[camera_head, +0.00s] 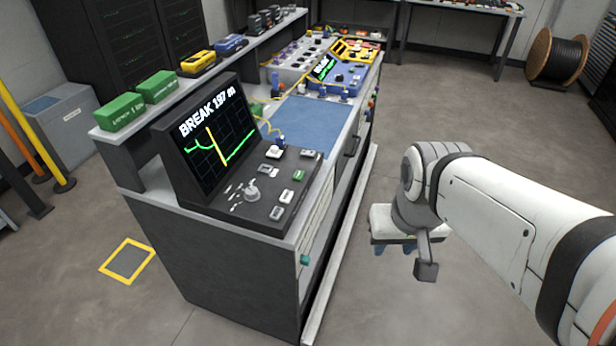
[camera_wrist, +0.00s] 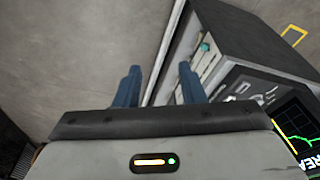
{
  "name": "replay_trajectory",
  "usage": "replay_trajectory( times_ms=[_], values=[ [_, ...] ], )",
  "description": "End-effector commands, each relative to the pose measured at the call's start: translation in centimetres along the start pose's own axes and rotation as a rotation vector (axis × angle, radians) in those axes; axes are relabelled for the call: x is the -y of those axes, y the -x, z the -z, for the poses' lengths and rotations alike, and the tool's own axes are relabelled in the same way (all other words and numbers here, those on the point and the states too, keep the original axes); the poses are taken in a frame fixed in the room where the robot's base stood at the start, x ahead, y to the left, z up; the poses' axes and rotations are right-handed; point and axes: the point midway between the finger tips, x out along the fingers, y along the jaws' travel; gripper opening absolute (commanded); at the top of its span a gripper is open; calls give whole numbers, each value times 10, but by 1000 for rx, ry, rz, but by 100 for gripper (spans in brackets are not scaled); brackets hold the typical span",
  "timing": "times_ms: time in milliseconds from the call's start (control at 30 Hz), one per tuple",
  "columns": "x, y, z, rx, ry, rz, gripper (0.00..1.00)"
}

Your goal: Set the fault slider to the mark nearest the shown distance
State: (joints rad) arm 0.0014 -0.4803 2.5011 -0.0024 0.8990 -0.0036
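The black console screen (camera_head: 215,140) at the near end of the workbench shows "BREAK" and what looks like 197 m, above a yellow and green trace. Part of this screen shows in the wrist view (camera_wrist: 298,130). A small teal block (camera_head: 305,259) sits on the bench's front side beside pale strips. It also shows in the wrist view (camera_wrist: 205,47). I cannot tell whether it is the fault slider, and no marks are readable. My gripper (camera_head: 395,249) is right of the bench, apart from it. In the wrist view its blue fingers (camera_wrist: 159,85) are apart and empty.
The console panel has a grey knob (camera_head: 252,192) and several small switches. A blue mat (camera_head: 312,118) and a blue splicer-like unit (camera_head: 335,72) lie farther along the bench. A pale rail (camera_head: 340,240) runs along its foot. The floor (camera_head: 430,110) beyond my arm is clear.

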Motion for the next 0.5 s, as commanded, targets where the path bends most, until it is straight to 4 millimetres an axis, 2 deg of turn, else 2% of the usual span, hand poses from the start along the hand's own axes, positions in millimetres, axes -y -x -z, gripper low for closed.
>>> replay_trajectory(
  times_ms=[167, 267, 367, 500],
  values=[
    [0, 0, 0, 0, 0, 0, 40],
    [2, -8, -2, 23, -17, 14, 42],
    [4, -30, -7, 96, -76, 59, 42],
    [23, -79, -18, 284, -235, 187, 42]
  ],
)
